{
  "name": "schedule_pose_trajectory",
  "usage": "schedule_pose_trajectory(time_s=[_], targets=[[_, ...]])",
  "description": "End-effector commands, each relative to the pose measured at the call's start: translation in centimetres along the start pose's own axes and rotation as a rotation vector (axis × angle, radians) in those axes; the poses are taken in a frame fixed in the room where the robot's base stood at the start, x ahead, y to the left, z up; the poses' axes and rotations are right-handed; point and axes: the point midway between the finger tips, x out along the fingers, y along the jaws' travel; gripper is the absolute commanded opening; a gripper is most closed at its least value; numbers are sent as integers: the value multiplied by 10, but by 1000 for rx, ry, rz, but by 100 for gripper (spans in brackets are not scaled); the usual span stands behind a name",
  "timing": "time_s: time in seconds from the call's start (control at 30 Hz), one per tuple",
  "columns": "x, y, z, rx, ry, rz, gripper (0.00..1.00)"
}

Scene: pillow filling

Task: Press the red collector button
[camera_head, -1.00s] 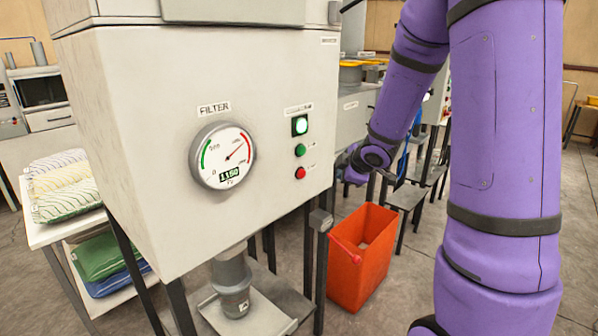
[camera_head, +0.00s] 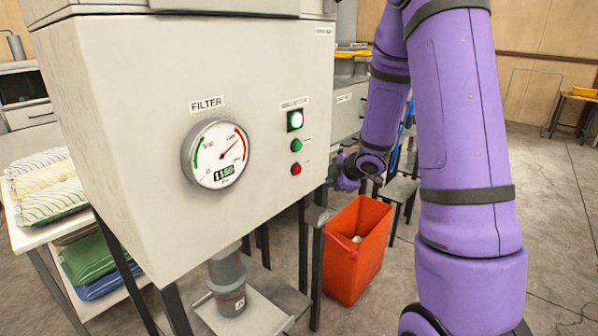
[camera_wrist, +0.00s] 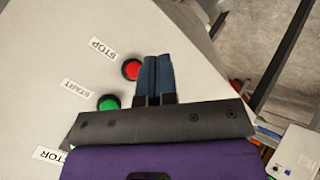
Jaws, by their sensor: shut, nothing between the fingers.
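The red button (camera_head: 296,169) is the lowest control on the front of the pale filter cabinet (camera_head: 130,130), below a green button (camera_head: 296,146) and a lit green lamp (camera_head: 295,120). In the wrist view the red button (camera_wrist: 131,69) sits beside a STOP label, and the green one (camera_wrist: 108,102) beside START. My gripper (camera_wrist: 157,60) is shut and empty. Its dark fingertips appear just right of the red button, covering its right edge. Whether they touch the panel cannot be told. In the head view my wrist is right of the cabinet's edge; the fingertips are not clear.
A round gauge (camera_head: 216,153) labelled FILTER is left of the buttons. An orange bin (camera_head: 345,275) stands on the floor below my wrist. Pillows or sacks (camera_head: 48,190) lie on a shelf table at left. Open floor lies to the right.

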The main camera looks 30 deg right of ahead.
Motion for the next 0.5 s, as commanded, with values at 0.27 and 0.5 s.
schedule_pose_trajectory(time_s=[0.27, 0.5], targets=[[24, 17, -18, -1, 2, 0, 0], [43, 31, -32, -1, 1, 0, 0]])
